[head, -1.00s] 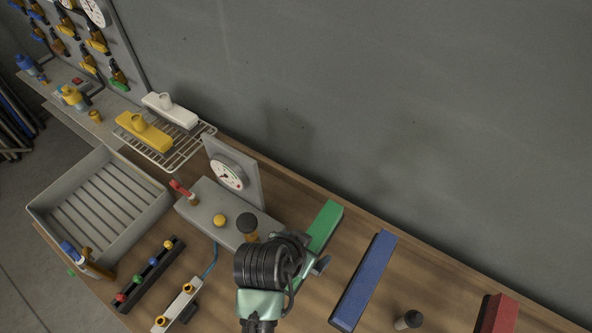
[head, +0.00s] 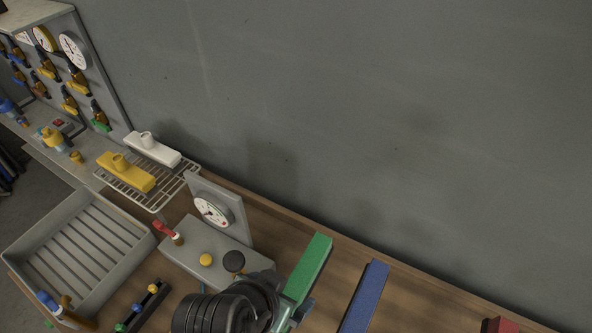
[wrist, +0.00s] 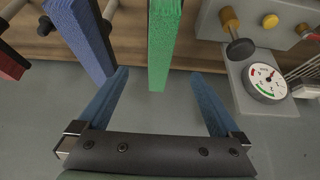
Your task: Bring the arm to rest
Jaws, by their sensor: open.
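My gripper (wrist: 158,98) shows in the wrist view with its two blue fingers spread wide and nothing between their tips. The end of a green bar (wrist: 163,45) lies ahead of the gap between the fingers, and a blue bar (wrist: 82,38) lies near the left finger. Whether either finger touches a bar I cannot tell. In the head view my dark, ribbed arm reaches in from the bottom edge, close to the near end of the green bar (head: 308,268). The fingers are hidden there.
A grey gauge box (head: 205,262) with a dial stands left of the arm. Beyond are a slatted grey tray (head: 75,245) and a wire rack (head: 152,196) with yellow and white pieces. The blue bar (head: 362,297) and a red block (head: 500,325) lie to the right. A grey wall rises behind.

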